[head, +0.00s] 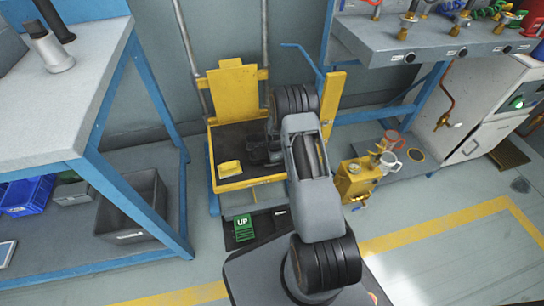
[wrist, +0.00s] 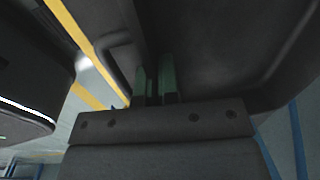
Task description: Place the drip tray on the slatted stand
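A dark, shallow tray-like surface (head: 232,137) lies within the yellow-framed platform in the head view; I cannot tell for sure whether it is the drip tray. My gripper (head: 253,150) is over its right part, partly hidden by my arm. In the wrist view my two greenish fingers (wrist: 154,84) stand a small gap apart against a large dark surface with a raised rounded rim (wrist: 118,58). It is too dark to tell whether they grip it. I cannot make out a slatted stand.
A green UP pedal (head: 243,228) lies on the floor in front. A blue-legged bench (head: 90,110) stands left. Open floor lies at front right.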

